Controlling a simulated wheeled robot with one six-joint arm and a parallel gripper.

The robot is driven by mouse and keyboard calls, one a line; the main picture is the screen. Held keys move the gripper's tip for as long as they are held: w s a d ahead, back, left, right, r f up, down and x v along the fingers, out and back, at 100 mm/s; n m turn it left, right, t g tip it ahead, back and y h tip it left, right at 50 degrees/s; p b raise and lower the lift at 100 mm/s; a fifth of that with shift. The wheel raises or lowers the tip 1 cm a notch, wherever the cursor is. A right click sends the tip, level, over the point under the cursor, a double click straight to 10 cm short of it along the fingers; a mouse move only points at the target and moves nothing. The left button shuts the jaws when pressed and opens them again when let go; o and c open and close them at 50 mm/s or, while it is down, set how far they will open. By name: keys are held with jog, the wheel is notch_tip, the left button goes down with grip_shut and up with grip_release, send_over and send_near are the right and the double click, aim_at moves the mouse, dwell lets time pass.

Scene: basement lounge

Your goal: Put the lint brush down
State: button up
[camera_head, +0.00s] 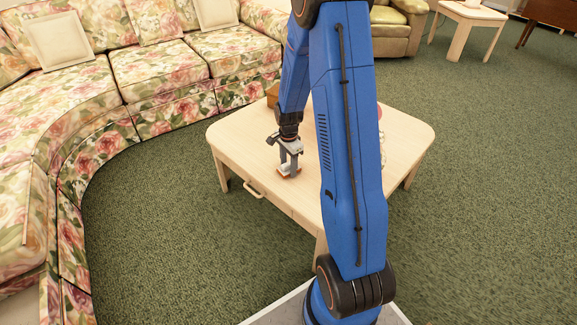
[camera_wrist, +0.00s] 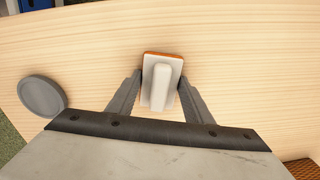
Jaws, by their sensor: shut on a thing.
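The lint brush (camera_wrist: 161,85) has a pale grey-white back with a raised handle and an orange edge. In the wrist view it sits between the two fingers of my gripper (camera_wrist: 158,92), which are shut on it. In the head view my gripper (camera_head: 288,168) points down over the left part of the wooden table (camera_head: 235,139), with the lint brush (camera_head: 288,174) low between its fingers. The brush is at or just above the tabletop; I cannot tell whether it touches.
A grey round object (camera_wrist: 42,95) lies left of the brush in the wrist view. A brown box (camera_head: 272,94) stands at the table's back, and my arm hides much of the table's middle. A floral sofa (camera_head: 160,75) curves around the left.

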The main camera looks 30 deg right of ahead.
jog(key=shift+f, duration=0.25)
